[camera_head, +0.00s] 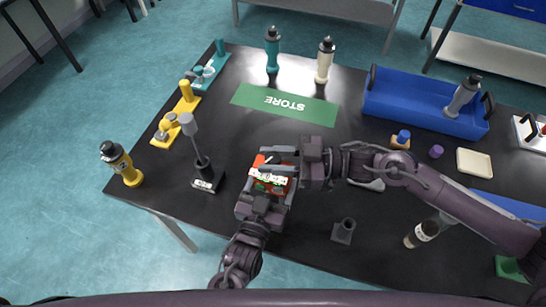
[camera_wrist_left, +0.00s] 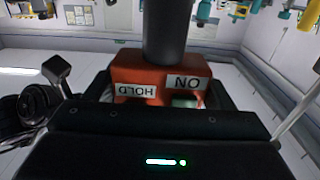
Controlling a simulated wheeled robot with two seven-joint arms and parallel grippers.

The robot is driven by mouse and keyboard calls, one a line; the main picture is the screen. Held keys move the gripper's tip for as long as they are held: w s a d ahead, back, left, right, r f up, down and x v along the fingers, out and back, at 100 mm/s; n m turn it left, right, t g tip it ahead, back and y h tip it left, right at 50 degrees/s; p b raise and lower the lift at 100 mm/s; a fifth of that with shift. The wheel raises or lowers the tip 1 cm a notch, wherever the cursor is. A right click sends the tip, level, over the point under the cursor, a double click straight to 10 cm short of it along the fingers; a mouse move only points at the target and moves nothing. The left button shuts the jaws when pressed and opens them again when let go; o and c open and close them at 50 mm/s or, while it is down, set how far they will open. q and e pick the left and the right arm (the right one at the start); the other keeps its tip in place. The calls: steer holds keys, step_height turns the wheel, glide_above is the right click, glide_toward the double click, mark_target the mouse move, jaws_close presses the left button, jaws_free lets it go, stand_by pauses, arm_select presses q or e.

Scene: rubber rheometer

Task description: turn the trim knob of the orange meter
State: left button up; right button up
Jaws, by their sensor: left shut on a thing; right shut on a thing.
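The orange meter (camera_head: 259,160) is near the front middle of the black table, with a pale and green face between my grippers. My left gripper (camera_head: 268,182) reaches it from the front, its fingers shut on the meter's sides. My right gripper (camera_head: 270,160) comes from the right and is shut at the dark trim knob (camera_head: 273,158), which its fingers mostly hide. In the left wrist view the meter's orange body (camera_wrist_left: 140,72) shows labels reading HOLD, upside down, and ON. A dark cylinder stands in front of it there; I cannot tell what it is.
A grey post on a stand (camera_head: 205,178) is close left of the meter. A green STORE mat (camera_head: 285,104) lies clear behind it. A blue bin (camera_head: 410,98) is back right. A small dark stand (camera_head: 343,232) and a bottle (camera_head: 422,234) are front right.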

arm_select(q)
steer(key=shift+d, duration=0.1)
arm_select(e)
steer(key=o, duration=1)
steer(key=shift+c, duration=0.2)
steer(key=shift+d, duration=0.1)
steer(key=d, duration=1.2)
steer(key=shift+s, duration=0.35)
stand_by(1.7)
arm_select(q)
steer(key=o, duration=1.1)
steer(key=shift+o, duration=0.2)
